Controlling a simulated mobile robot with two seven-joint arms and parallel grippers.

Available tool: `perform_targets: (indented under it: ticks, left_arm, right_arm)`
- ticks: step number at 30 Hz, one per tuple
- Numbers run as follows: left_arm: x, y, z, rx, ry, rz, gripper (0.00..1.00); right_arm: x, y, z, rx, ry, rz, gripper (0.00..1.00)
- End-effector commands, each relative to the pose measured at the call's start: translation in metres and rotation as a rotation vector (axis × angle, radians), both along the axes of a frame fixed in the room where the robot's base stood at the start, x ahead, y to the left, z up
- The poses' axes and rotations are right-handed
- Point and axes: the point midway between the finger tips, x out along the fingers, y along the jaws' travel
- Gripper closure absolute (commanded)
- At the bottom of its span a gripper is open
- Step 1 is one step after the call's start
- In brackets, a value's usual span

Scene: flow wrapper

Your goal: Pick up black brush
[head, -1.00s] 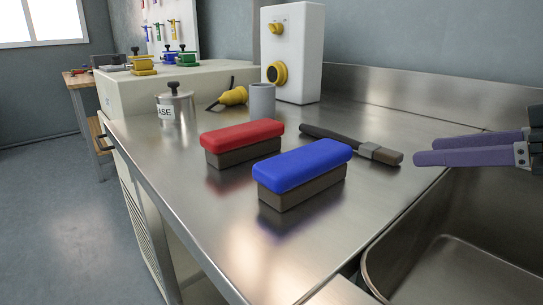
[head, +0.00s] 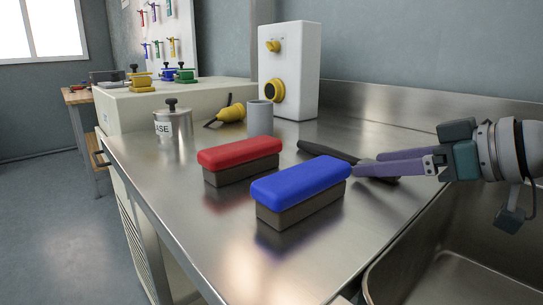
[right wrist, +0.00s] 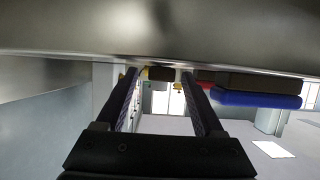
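The black brush (head: 326,150) lies flat on the steel counter behind the blue-topped brush, its handle pointing back left. Its near end is partly hidden by my right gripper (head: 362,165). That gripper comes in from the right, its two purple fingers at the brush's near end. In the right wrist view, which is upside down, the fingers (right wrist: 158,75) are spread apart. A dark end, apparently of the black brush (right wrist: 160,74), shows beyond and between the tips. I cannot tell whether they touch it. My left gripper is not in view.
A blue-topped brush (head: 300,186) and a red-topped brush (head: 238,157) stand left of the black brush. Behind are a grey cup (head: 260,118), a metal canister (head: 173,126), a yellow tool (head: 231,112) and a white box (head: 300,72). A sink (head: 450,270) opens at front right.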

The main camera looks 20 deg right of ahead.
Motion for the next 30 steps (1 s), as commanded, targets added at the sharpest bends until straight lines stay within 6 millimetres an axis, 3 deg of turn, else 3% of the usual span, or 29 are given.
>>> perform_targets:
  ticks: [2, 18, 30]
  left_arm:
    - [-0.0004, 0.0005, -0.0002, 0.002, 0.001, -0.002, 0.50]
    - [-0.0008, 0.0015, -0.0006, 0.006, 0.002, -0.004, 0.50]
    - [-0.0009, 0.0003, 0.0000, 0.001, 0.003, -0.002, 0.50]
  right_arm:
    - [-0.0001, -0.0001, 0.0002, 0.000, 0.000, 0.000, 0.40]
    - [-0.0003, -0.0002, 0.0002, -0.001, 0.000, 0.000, 1.00]
    - [-0.0002, -0.0002, 0.0010, -0.001, 0.000, 0.000, 1.00]
